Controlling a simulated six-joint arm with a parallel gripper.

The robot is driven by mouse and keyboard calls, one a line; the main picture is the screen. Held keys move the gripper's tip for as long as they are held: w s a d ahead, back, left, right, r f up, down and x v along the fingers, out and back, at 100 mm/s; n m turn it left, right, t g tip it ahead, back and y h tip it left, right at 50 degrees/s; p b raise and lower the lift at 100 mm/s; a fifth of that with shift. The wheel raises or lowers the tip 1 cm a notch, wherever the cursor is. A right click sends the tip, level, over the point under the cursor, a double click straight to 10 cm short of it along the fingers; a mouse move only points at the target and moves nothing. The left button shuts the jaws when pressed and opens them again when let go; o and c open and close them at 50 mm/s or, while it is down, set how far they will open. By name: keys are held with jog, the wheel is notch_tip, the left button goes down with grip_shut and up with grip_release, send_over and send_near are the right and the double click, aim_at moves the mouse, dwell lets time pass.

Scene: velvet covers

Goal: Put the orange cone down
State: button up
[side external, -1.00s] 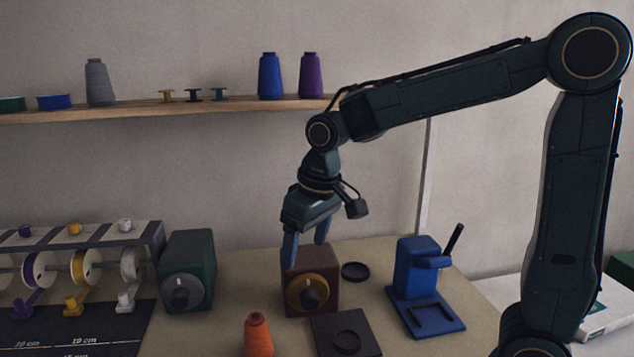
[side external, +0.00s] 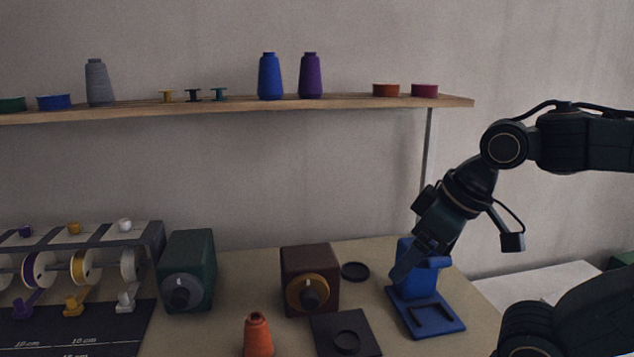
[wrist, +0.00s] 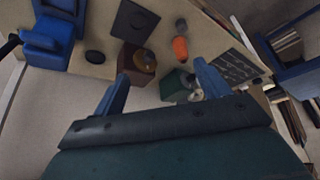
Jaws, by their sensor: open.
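The orange cone (side external: 257,336) stands upright at the table's front edge of the side view, its lower part cut off by the frame. It also shows in the wrist view (wrist: 180,48), small and away from my fingers. My gripper (side external: 402,274) is on the right side of the side view, in front of or beside the blue press (side external: 434,308), apart from the cone. In the wrist view my gripper (wrist: 160,85) has its two blue fingers spread wide, with nothing held between them.
A dark square plate (side external: 346,336) with a round recess lies right of the cone. A maroon box with a dial (side external: 310,272) and a green box (side external: 190,268) stand behind. A spool rack (side external: 75,262) is at left. A shelf (side external: 240,107) holds cones and spools.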

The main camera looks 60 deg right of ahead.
jog(key=shift+s+f, duration=0.1)
jog(key=shift+s, duration=0.2)
jog(key=shift+c, duration=0.7)
jog(key=shift+w, duration=0.15)
